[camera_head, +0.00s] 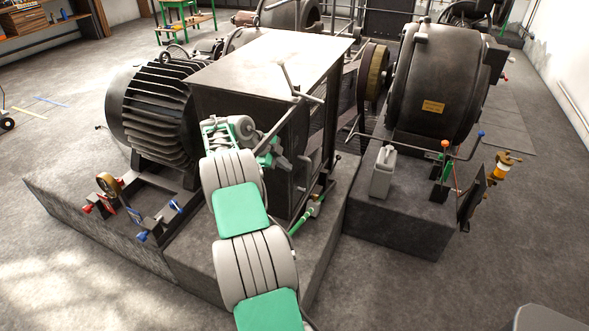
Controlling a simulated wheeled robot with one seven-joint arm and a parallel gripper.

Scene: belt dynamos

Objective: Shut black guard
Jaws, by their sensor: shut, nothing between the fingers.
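A large dark box-shaped guard (225,115) with a bright-lit flat top stands on the plinth between the finned motor and the belt wheel. Its dark front panel is partly covered by my arm. A pale T-shaped handle (301,95) stands out at its right front corner. A dark mesh (333,120) shows at its right side. I cannot tell how far the guard stands open. My gripper (290,161) is in front of the guard's front panel, below the handle. It looks shut and empty; whether it touches the panel cannot be told.
The finned motor (150,115) is at the left, the large black dynamo (435,80) at the right. A grey can (383,172) and levers with coloured knobs (446,144) stand on the right plinth. Red and blue clamps (146,236) lie left of my arm. Floor is clear in front.

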